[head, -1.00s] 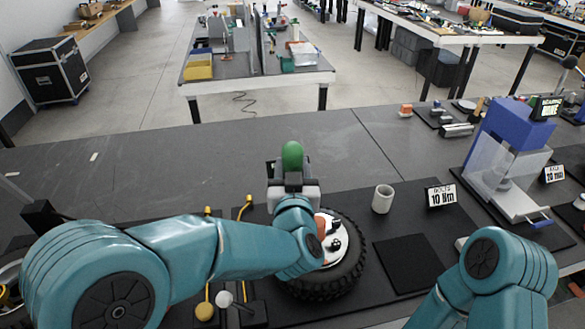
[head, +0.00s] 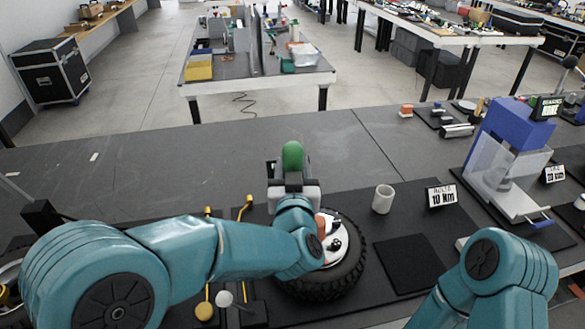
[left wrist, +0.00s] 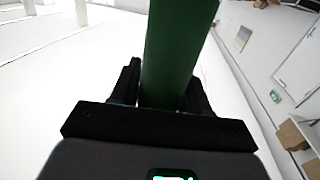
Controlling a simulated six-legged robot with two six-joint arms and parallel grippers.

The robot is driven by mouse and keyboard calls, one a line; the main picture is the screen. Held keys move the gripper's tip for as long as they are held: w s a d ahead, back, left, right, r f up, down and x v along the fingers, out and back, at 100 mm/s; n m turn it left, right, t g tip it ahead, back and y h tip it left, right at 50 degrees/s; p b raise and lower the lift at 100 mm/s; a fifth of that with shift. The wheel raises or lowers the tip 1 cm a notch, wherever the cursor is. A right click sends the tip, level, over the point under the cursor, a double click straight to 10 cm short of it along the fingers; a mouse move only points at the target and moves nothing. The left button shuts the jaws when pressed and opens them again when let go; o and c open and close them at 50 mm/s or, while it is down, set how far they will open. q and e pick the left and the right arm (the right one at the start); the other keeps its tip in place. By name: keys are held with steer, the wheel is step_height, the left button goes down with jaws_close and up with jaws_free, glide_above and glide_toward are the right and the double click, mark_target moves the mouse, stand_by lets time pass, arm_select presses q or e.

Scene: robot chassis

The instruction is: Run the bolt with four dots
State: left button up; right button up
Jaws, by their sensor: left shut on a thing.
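My left gripper (head: 292,180) is shut on a green-handled tool (head: 292,155), whose rounded green end stands up above the jaws. In the left wrist view the green handle (left wrist: 175,45) sits between the two dark fingers. Below my left forearm lies a wheel with a black knobbly tyre (head: 350,272) and a white hub (head: 336,240). My forearm and wrist cover much of the hub. Dark marks or bolts show on the hub, but I cannot make out any dots. The tool's lower end is hidden. My right gripper is out of view.
A white cup (head: 383,199) and a "10 Nm" sign (head: 442,196) stand right of the wheel. A black square mat (head: 408,265) lies bare nearby. A blue press-like machine (head: 515,140) stands at the right. Yellow-tipped levers (head: 245,205) rise left of the wheel.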

mark_target(292, 149)
arm_select(q)
steer(key=shift+f, duration=0.15)
step_height(292, 149, up, 6)
steer(key=p, duration=0.4)
steer(key=shift+f, duration=0.1)
steer(key=shift+w+f, duration=0.1)
